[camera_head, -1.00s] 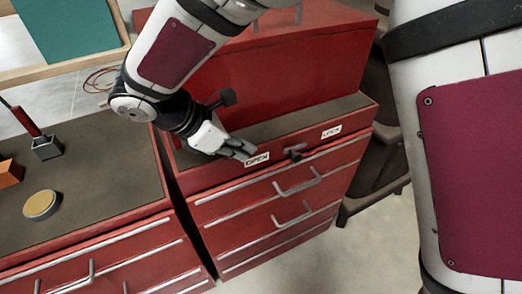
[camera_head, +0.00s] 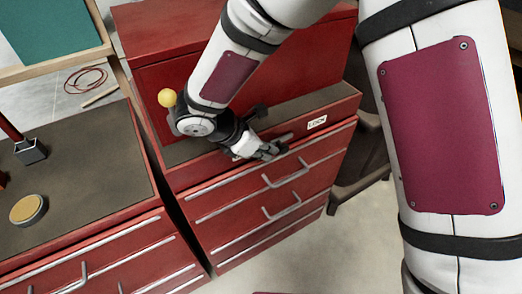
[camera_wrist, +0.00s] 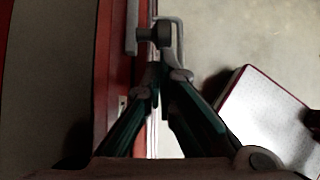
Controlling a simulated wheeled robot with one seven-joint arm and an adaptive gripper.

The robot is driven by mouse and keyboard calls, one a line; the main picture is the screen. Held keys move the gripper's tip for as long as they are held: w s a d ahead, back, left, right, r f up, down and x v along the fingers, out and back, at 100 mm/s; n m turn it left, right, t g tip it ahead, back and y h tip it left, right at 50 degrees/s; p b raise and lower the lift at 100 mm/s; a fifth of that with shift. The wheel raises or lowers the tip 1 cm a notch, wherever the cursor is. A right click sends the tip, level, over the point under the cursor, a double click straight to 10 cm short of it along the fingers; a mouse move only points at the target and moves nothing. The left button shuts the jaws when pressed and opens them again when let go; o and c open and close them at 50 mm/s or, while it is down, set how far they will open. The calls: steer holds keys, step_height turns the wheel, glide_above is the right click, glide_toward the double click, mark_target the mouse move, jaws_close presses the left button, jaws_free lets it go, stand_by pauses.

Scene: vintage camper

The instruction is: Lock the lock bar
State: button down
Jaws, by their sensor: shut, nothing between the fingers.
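The lock bar is a small dark grey handle (camera_head: 284,138) on the top front edge of the red tool chest (camera_head: 235,170). A white label reading LOCK (camera_head: 317,122) sits to its right. My gripper (camera_head: 272,153) is shut and empty at the chest's front edge, just left of the bar; it hides the OPEN label and part of the bar. In the wrist view, my closed fingertips (camera_wrist: 161,78) point at the bar's round dark knob (camera_wrist: 154,34), close below it. I cannot tell whether they touch.
Drawer handles (camera_head: 287,173) stick out from the chest front below my gripper. A second red cabinet (camera_head: 100,240) stands at the left with a round yellow-topped tin (camera_head: 28,209) on it. A dark chair (camera_head: 362,150) stands to the right. Open floor lies in front of the chest.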

mark_target(283, 144)
steer(key=shift+d, duration=0.1)
steer(key=w+d, duration=0.1)
steer(key=d, duration=0.1)
steer(key=w+d, duration=0.1)
steer(key=shift+w+d+b, duration=0.3)
steer(key=shift+d, duration=0.05)
